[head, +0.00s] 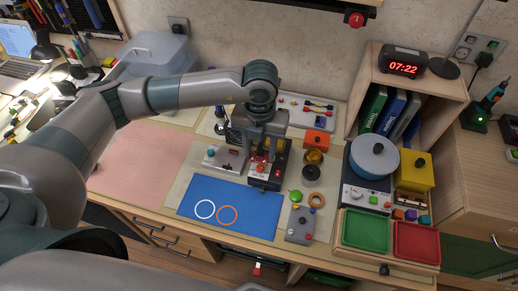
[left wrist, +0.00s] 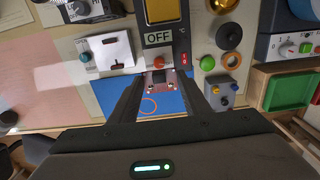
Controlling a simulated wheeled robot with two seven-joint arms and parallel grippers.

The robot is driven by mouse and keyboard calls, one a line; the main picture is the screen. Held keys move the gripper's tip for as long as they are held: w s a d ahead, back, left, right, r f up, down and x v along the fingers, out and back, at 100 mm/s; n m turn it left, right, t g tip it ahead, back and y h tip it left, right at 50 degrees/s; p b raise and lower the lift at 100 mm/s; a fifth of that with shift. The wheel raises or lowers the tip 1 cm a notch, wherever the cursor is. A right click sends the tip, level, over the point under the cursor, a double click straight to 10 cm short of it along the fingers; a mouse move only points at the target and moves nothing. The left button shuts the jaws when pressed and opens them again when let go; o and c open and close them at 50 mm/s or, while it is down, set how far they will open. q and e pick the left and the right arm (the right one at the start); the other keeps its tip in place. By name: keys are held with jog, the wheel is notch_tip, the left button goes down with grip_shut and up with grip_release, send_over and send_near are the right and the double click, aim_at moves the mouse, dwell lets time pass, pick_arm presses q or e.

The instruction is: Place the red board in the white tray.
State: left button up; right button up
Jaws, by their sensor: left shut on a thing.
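My left gripper (head: 262,157) points down over the middle of the workbench, at the back edge of the blue mat. It is shut on the red board (left wrist: 158,80), a small reddish piece with light and dark details between the fingertips in the left wrist view. In the head view the gripper and the black OFF panel beside it make the board hard to pick out. A white tray (head: 318,107) with small coloured parts in it lies at the back of the bench, behind and right of the gripper. My right gripper does not show.
The blue mat (head: 252,213) has a white and an orange ring. Right are an orange box (head: 317,139), a blue-lidded pot (head: 374,157), and green (head: 365,231) and red (head: 416,242) trays.

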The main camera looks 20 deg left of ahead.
aim_at(251, 158)
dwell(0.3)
pick_arm(q)
jog(key=m, duration=0.2)
jog(key=r+m, duration=0.1)
jog(key=m, duration=0.1)
jog(key=shift+s+a+r, duration=0.1)
jog(key=shift+s+a, duration=0.05)
jog(key=shift+a, duration=0.15)
jog(key=m, duration=0.1)
jog(key=r+m, duration=0.1)
jog(key=m, duration=0.3)
jog(key=shift+s+a+r, duration=0.15)
jog(key=shift+s+a, duration=0.05)
jog(key=shift+a, duration=0.15)
jog(key=m, duration=0.1)
jog(key=r+m, duration=0.1)
jog(key=m, duration=0.3)
jog(key=shift+s+a+r, duration=0.15)
jog(key=shift+s+a, duration=0.15)
jog(key=shift+a, duration=0.05)
jog(key=s+a+r+m, duration=0.1)
jog(key=r+m, duration=0.1)
jog(key=m, duration=0.9)
jog(key=s+a+r+m+b, duration=0.1)
jog(key=s+a+r+m, duration=0.1)
jog(key=m, duration=0.9)
jog(key=shift+s+a+r+m, duration=0.2)
jog(key=shift+r+m, duration=0.1)
jog(key=shift+r, duration=0.45)
jog(key=shift+d, duration=0.1)
